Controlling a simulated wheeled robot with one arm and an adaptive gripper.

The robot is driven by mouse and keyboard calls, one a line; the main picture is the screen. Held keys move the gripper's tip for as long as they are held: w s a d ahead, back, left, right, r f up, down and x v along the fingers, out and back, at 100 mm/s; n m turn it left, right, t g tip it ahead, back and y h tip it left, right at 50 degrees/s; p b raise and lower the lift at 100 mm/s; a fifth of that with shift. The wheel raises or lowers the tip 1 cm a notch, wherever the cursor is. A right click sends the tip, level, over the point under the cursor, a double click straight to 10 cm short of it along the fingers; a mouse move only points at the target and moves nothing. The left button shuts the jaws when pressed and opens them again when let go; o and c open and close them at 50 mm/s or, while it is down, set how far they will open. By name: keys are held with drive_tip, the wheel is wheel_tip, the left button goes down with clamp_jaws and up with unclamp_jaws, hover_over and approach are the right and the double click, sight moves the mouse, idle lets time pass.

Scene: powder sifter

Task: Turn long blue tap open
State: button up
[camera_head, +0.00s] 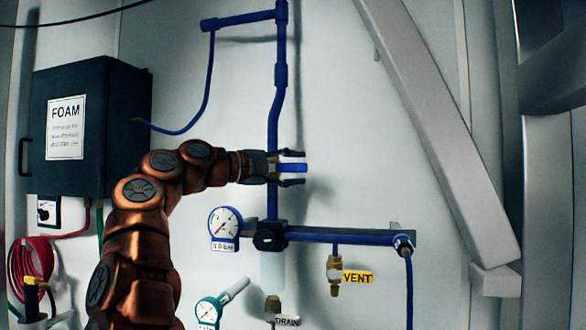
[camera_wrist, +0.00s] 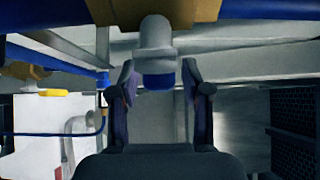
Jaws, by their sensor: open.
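A blue tap handle (camera_head: 291,168) shows in the head view as a short horizontal bar at the vertical blue pipe (camera_head: 273,118). My gripper (camera_head: 301,168) is open around it, one finger above the bar and one below, with a visible gap on each side. In the wrist view my gripper (camera_wrist: 161,96) has its two fingers apart. A pale rounded cylinder (camera_wrist: 157,45) with a blue end (camera_wrist: 158,82) lies between and beyond them. I cannot tell whether this blue end is the handle. The palm hides part of what is near it.
A dial gauge (camera_head: 224,223) and a horizontal blue pipe (camera_head: 340,236) sit below my gripper. A brass valve (camera_head: 334,275) has a yellow VENT label (camera_head: 357,277). A dark FOAM box (camera_head: 95,125) is at left. A grey diagonal beam (camera_head: 440,125) crosses the right side.

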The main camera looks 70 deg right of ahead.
drive_tip(key=shift+c, duration=0.4)
clamp_jaws()
